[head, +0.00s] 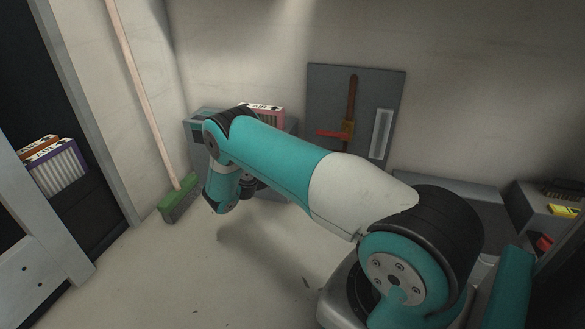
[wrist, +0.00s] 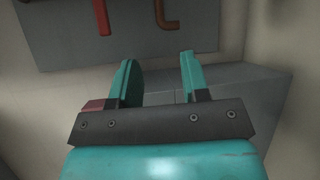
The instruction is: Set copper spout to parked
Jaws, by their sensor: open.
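A dark grey panel (head: 328,92) is on the back wall in the head view. It carries a long brown copper-coloured spout (head: 351,97) pointing up, with a brassy joint at its lower end and a red lever (head: 330,134) reaching left. In the wrist view the panel (wrist: 70,45) fills the top, with a red bar (wrist: 103,16) and a hooked brown piece (wrist: 167,18), both cut off by the frame. My gripper (wrist: 157,58) is open and empty, its two teal fingers apart and below these parts in the picture. In the head view my arm hides most of it.
A pale vertical plate (head: 381,134) is at the panel's right. Grey boxes with a labelled carton (head: 265,112) stand behind my arm. A green broom (head: 179,198) leans at the left. Shelved cartons (head: 55,172) are far left. The floor in front is mostly clear.

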